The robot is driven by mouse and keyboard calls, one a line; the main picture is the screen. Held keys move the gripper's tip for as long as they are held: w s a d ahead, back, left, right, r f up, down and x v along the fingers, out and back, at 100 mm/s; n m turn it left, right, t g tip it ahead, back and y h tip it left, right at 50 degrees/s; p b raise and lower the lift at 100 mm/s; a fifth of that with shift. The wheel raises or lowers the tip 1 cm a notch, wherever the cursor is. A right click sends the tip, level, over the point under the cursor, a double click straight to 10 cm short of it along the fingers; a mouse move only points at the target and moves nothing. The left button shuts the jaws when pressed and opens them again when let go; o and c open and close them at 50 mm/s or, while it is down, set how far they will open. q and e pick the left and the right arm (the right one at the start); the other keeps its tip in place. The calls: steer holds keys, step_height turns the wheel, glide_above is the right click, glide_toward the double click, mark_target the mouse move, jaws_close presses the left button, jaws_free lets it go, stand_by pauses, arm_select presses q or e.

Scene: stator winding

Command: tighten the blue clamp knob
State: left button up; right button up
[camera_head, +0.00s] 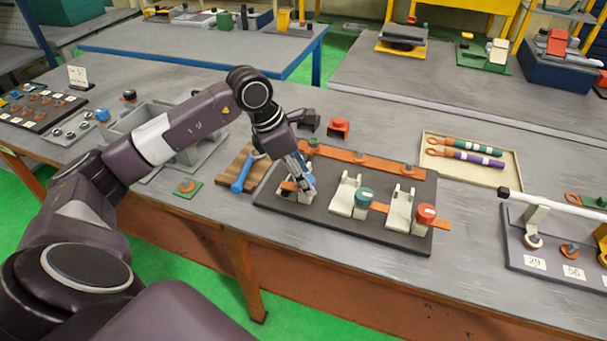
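A dark clamp board (335,212) lies on the grey bench with three pale clamps in a row. The blue clamp knob (309,183) is at the left clamp, partly hidden by my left gripper (302,178). My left gripper points down at it, with its fingers against or very close to the knob. I cannot tell whether the fingers are closed on it. A green knob (364,196) is at the middle clamp and a red knob (426,213) at the right clamp. My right gripper is not in view.
A blue-handled tool (242,174) lies on a wooden block left of the board. A copper-coloured strip (365,160) runs along the board's back. A cream tray (466,175) holds two coil-like rods. A numbered rack (520,240) stands at right. Grey bins (145,116) stand at left.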

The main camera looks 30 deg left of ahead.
arm_select(q)
steer(key=shift+c, duration=0.3)
steer(key=c, duration=1.1)
steer(key=shift+m+b, duration=0.45)
steer(key=shift+m, duration=0.05)
steer(key=o, duration=1.2)
steer(key=shift+c, duration=0.2)
steer(key=v, duration=1.2)
steer(key=shift+w, duration=0.25)
steer(key=shift+a+g, duration=0.1)
steer(key=shift+g, duration=0.2)
